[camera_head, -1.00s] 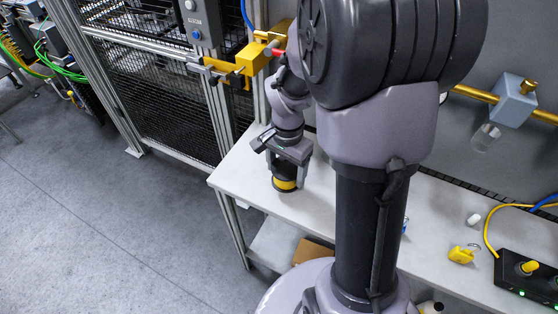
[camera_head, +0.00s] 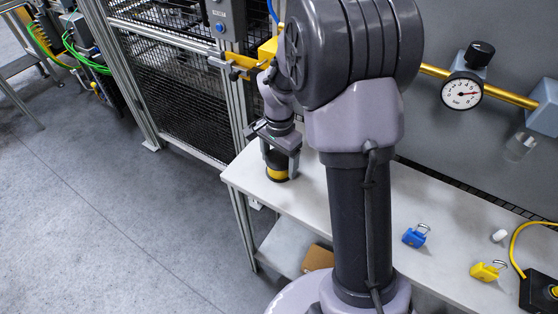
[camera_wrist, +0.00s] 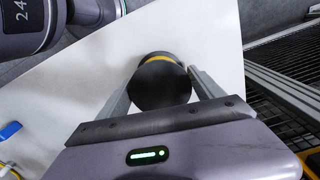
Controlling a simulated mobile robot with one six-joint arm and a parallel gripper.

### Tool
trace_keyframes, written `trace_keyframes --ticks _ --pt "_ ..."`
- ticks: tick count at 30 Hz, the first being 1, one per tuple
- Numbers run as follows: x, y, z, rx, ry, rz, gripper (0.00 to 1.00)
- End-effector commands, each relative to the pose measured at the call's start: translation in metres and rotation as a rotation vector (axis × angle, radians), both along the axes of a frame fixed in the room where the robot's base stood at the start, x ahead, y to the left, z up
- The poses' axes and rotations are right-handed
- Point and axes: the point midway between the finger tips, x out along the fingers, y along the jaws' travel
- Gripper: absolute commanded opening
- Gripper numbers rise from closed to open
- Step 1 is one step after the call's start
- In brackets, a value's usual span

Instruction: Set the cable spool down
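The cable spool (camera_head: 277,173), dark with a yellow band, is upright at the left end of the white workbench (camera_head: 232,178). Its base appears to meet the bench top. My gripper (camera_head: 279,164) points down over it, one finger on each side. In the wrist view the spool (camera_wrist: 160,88) shows as a black round end with a yellow band beyond it, between the two fingertips (camera_wrist: 160,75). The fingertips lie close against its sides, and my gripper looks shut on it. The spool's upper part is partly hidden by my gripper in the head view.
A blue padlock (camera_head: 414,237), a white cylinder (camera_head: 499,236) and a yellow padlock (camera_head: 487,271) lie along the bench to the right. A mesh fence (camera_head: 175,95) stands behind the left end. A brown box (camera_head: 318,258) sits on the shelf below.

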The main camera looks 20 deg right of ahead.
Motion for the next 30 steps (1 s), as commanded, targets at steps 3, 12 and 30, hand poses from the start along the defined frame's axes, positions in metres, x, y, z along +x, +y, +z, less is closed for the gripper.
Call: trace_keyframes --ticks 3,12,30 --pt "0.000 0.000 0.000 0.000 0.000 0.000 0.93" --pt "0.000 0.000 0.008 0.000 0.000 0.000 0.93" --pt "-0.007 0.008 0.141 0.003 -0.031 0.036 0.93"
